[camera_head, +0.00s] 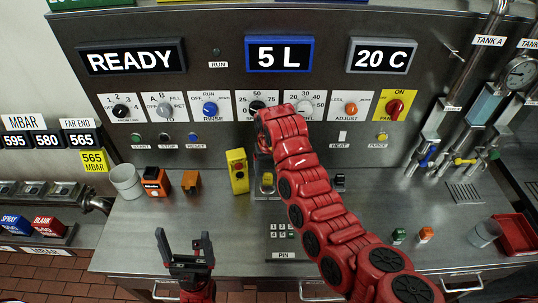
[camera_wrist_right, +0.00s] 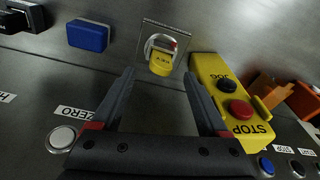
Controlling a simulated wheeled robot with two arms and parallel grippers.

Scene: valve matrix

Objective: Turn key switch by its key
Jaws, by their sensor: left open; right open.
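The key switch is a square metal plate with a silver ring and a yellow key tag (camera_wrist_right: 161,62). In the head view the yellow tag (camera_head: 267,180) shows just left of my right arm, on the console. My right gripper (camera_wrist_right: 160,76) is open, with its two fingers pointing toward the key switch. The tag appears between the fingertips, beyond them, with nothing gripped. My left gripper (camera_head: 187,245) is open and empty near the console's front edge, well away from the key.
A yellow box with STOP and JOG buttons (camera_wrist_right: 232,100) stands close beside the key switch. A blue block (camera_wrist_right: 88,36) is on its other side. A grey cup (camera_head: 126,181) and an orange box (camera_head: 156,182) stand at left. The front left console is mostly clear.

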